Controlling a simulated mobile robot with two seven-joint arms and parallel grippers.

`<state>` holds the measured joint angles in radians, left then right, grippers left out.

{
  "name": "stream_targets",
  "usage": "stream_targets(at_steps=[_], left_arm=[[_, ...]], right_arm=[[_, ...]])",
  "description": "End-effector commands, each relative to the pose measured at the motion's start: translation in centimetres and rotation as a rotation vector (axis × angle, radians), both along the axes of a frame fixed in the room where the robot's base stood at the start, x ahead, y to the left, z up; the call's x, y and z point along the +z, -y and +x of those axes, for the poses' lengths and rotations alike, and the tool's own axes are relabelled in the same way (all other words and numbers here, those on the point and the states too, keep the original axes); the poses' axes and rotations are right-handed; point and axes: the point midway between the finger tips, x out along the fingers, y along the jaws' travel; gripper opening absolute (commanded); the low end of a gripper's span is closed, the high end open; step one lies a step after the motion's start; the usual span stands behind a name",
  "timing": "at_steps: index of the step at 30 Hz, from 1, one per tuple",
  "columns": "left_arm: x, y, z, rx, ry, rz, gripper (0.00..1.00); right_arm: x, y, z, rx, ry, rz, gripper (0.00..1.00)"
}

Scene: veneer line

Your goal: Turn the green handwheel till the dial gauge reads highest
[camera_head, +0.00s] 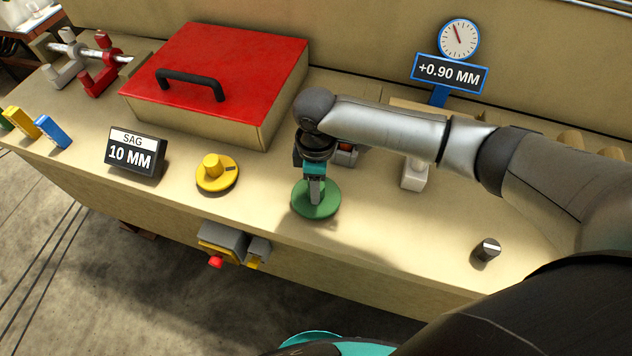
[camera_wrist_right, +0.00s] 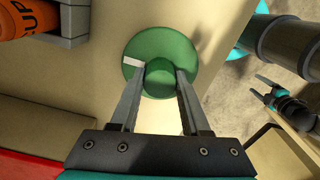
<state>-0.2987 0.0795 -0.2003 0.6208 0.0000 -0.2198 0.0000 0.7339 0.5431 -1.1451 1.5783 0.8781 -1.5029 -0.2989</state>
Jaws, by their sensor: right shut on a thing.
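The green handwheel (camera_head: 323,206) lies flat on the bench top below my right gripper (camera_head: 316,197). In the right wrist view the handwheel (camera_wrist_right: 178,48) shows a raised round hub and a white mark on its left side. My right gripper (camera_wrist_right: 158,82) has one finger on each side of the hub and is shut on it. The dial gauge (camera_head: 459,39) stands at the back right, its red needle pointing up and slightly left. The blue-framed readout (camera_head: 448,73) below it shows +0.90 MM.
A red-lidded box (camera_head: 226,62) with a black handle stands behind left. A yellow knob (camera_head: 217,172) and a SAG 10 MM sign (camera_head: 136,153) are left of the handwheel. A black knob (camera_head: 487,249) is at right. A box with a red button (camera_head: 216,262) hangs on the front edge.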

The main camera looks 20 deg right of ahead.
Motion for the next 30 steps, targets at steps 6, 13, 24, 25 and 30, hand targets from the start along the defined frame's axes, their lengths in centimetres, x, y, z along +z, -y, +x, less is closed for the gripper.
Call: stream_targets(at_steps=[6,13,24,25,30], left_arm=[[0.0,0.0,-0.1,0.000,-0.002,0.000,0.76],[0.2,0.0,-0.1,0.000,-0.003,0.001,0.76],[3.7,0.0,-0.2,0.000,-0.003,0.001,0.76],[4.1,0.0,-0.2,0.000,-0.003,0.001,0.76],[5.8,0.0,-0.2,0.000,-0.004,0.001,0.76]], right_arm=[[0.0,0.0,0.0,0.000,0.000,0.000,0.00],[0.1,0.0,0.0,-0.008,-0.001,0.000,0.00],[0.5,-0.1,-0.1,-0.182,-0.005,0.002,0.00],[0.5,-0.1,-0.1,-0.203,-0.006,0.001,0.00],[0.4,-0.1,-0.1,-0.321,-0.005,0.001,0.00]])
